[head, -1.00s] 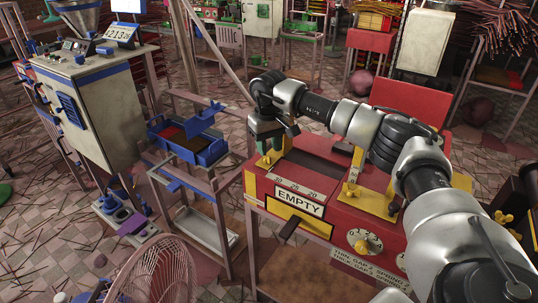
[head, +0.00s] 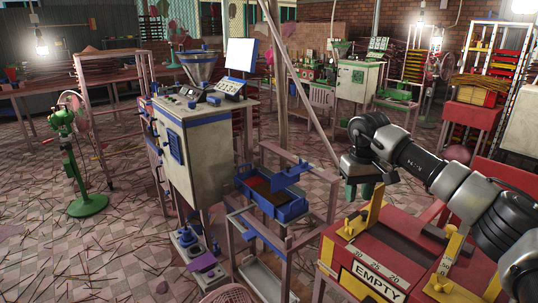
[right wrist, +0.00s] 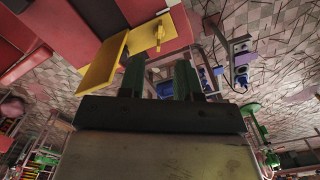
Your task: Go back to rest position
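My right gripper (head: 357,191) hangs at the end of my right arm, beside the yellow post at the left end of the red machine (head: 385,245). In the right wrist view its two green fingers (right wrist: 160,78) stand apart with nothing between them, so it is open. The red machine bears a sign reading EMPTY (head: 378,278). Its yellow bracket (right wrist: 105,62) shows left of the fingers in the right wrist view. My left gripper is not in view.
A pale control cabinet (head: 205,160) with a metal funnel (head: 200,65) stands left of centre. A blue tray (head: 272,200) sits on a frame between cabinet and red machine. A green-based fan (head: 87,205) stands at left. Thin sticks litter the tiled floor (head: 100,265).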

